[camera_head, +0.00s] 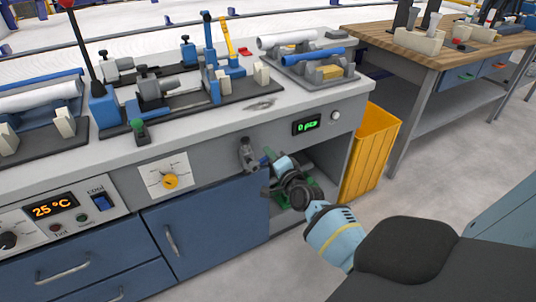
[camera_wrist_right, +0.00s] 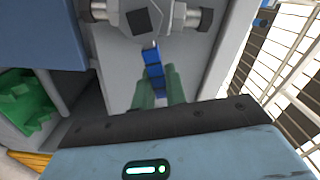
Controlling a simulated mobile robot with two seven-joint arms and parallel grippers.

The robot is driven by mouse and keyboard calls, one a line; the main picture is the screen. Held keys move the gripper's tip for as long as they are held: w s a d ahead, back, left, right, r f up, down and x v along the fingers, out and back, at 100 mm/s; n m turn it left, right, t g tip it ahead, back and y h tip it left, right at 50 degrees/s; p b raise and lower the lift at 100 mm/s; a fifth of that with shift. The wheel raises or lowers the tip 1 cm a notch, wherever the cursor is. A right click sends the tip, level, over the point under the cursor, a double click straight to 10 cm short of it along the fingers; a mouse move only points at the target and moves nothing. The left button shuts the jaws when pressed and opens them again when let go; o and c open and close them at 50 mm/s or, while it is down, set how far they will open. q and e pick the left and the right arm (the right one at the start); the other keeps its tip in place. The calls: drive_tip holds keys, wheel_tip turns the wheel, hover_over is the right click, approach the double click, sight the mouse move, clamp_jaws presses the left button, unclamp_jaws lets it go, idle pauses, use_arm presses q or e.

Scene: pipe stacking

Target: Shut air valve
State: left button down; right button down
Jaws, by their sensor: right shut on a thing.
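The fingers partly cover the handle's outer end. My left gripper is not in view.
A yellow dial knob (camera_head: 170,181) is to the left. An open shelf lies behind my gripper. A yellow bin (camera_head: 370,155) stands right of the bench, beside a wooden-topped table (camera_head: 440,50).

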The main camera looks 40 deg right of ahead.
drive_tip(key=m, duration=0.1)
drive_tip(key=f+m+b, duration=0.1)
drive_tip(key=shift+d+f+m, duration=0.15)
drive_tip(key=shift+f+m, duration=0.15)
drive_tip(key=shift+m, duration=0.1)
drive_tip(key=shift+f+m+b, duration=0.2)
drive_tip(key=shift+m+b, duration=0.1)
drive_tip(key=shift+m, duration=0.2)
drive_tip(key=c, duration=1.4)
unclamp_jaws()
drive_tip(key=shift+c, duration=0.2)
drive_tip(key=shift+s, duration=0.1)
drive_tip(key=p+v, duration=0.1)
drive_tip(key=v, duration=0.6)
drive_tip(key=shift+s+p, duration=0.3)
drive_tip(key=shift+s, duration=0.05)
